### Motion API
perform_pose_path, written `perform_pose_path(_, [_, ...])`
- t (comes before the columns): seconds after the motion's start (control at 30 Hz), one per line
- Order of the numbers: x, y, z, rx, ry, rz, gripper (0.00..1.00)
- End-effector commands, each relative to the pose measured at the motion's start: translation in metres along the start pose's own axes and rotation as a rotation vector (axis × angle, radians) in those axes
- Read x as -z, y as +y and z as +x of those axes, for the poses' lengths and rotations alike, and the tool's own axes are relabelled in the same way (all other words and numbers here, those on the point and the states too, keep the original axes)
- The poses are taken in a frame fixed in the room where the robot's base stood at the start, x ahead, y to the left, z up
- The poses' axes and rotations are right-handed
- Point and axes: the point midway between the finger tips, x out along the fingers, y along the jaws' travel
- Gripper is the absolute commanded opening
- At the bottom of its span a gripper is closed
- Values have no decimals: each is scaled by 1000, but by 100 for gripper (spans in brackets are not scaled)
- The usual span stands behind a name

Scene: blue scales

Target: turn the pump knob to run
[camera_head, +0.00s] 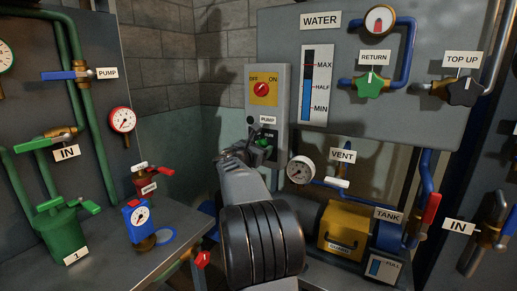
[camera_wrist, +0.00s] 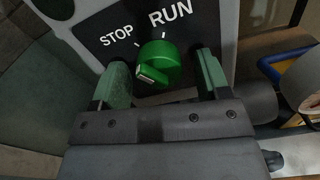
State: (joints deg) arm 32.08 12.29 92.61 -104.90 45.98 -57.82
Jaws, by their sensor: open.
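The green pump knob (camera_wrist: 160,58) sits on a dark plate (camera_wrist: 100,27) lettered STOP on the left and RUN on the right. The knob has a raised bar with a white mark on its lower-left end in the wrist view; I cannot tell for sure which position it is set to. My gripper (camera_wrist: 162,80) is open, with one green-padded finger on each side of the knob and a visible gap on both sides. In the head view the knob (camera_head: 264,142) is partly hidden by my gripper (camera_head: 256,149), below the PUMP label (camera_head: 267,120).
Above on the same grey panel (camera_head: 281,80) is a red OFF/ON knob (camera_head: 261,89). A gauge (camera_head: 300,169) and a VENT valve (camera_head: 337,183) are close to the right. A red valve (camera_head: 146,181) and a blue gauge unit (camera_head: 139,217) stand on the left bench.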

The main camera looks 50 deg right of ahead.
Motion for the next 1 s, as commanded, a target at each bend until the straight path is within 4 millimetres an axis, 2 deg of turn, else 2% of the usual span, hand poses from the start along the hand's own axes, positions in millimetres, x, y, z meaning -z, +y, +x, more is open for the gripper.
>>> perform_pose_path(0.17, [0, 0, 0, 0, 0, 0, 67])
perform_pose_path(0.67, [0, 0, 0, 0, 0, 0, 20])
perform_pose_path(1.0, [3, -1, 0, 1, -1, 73, 20])
